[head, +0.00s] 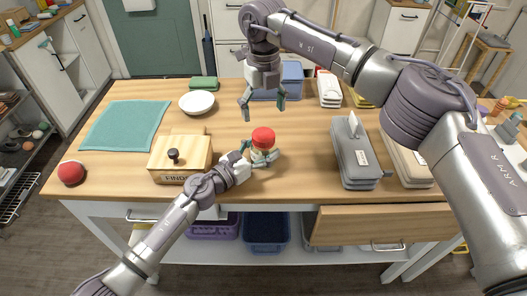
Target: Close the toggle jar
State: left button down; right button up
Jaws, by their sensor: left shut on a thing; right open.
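The toggle jar (264,154) stands on the wooden table near its front middle. It has a pale body and a red top (263,137); whether the top is fully seated or any clasp is fastened is too small to tell. My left gripper (258,160) is shut on the jar's body from the left and front, hiding part of it. My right gripper (264,113) is open and empty, pointing down above and a little behind the red top, apart from it.
A wooden box (180,153) with a dark knob stands left of the jar. A grey box (355,158) stands to the right. A white bowl (197,102), a teal cloth (125,125) and a red ball (71,172) lie to the left. A drawer (375,226) sits below the tabletop.

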aim_at(264, 135)
jog(key=n, duration=1.1)
jog(key=shift+n, duration=0.3)
jog(key=n, duration=1)
jog(key=shift+f, duration=0.1)
jog(key=shift+f, duration=3.9)
jog(key=shift+c, duration=0.4)
